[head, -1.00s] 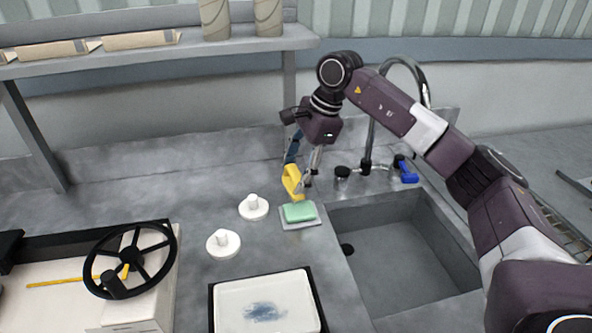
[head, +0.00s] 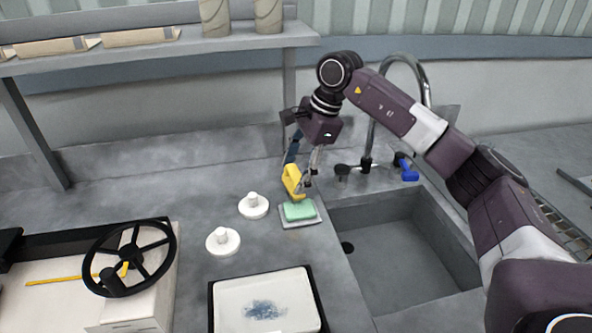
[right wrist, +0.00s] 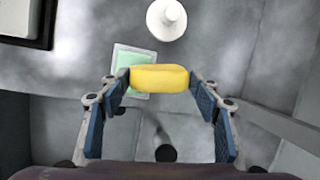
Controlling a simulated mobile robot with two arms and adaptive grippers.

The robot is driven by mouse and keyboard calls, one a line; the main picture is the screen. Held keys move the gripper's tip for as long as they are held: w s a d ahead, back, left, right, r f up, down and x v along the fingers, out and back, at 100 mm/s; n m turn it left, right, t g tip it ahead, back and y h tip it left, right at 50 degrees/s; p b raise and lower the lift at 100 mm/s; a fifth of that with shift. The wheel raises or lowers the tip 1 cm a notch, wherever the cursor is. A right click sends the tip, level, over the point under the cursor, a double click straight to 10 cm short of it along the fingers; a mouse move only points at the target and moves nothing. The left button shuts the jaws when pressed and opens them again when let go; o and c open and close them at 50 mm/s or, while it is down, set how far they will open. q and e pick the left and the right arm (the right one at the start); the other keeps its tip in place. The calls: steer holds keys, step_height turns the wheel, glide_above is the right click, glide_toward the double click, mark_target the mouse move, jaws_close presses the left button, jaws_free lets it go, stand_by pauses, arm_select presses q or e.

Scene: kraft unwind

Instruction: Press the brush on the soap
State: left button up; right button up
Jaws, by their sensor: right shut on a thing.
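A green soap (head: 299,211) lies on a small grey dish (head: 302,223) beside the sink. My right gripper (head: 302,177) is shut on a yellow brush (head: 292,181) and holds it upright, just above or at the soap's back edge. I cannot tell whether the brush touches the soap. In the right wrist view the yellow brush (right wrist: 160,78) sits between the blue finger pads, and the soap (right wrist: 135,62) shows partly behind it. The bristles are hidden. My left gripper is not in view.
The sink (head: 410,255) with its tap (head: 408,68) is right of the dish. Two white knobbed discs (head: 253,208) (head: 222,243) stand to the left. A white tray (head: 265,288) with a blue smear lies in front. A black wheel (head: 130,259) is at left.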

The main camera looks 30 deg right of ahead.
steer(key=shift+s+f, duration=0.1)
steer(key=shift+f, duration=0.35)
stand_by(1.2)
steer(key=shift+r, duration=0.15)
step_height(320, 180, up, 2)
steer(key=shift+p, duration=0.75)
steer(key=shift+r+p, duration=1.9)
steer(key=shift+r, duration=0.7)
steer(key=shift+f, duration=0.15)
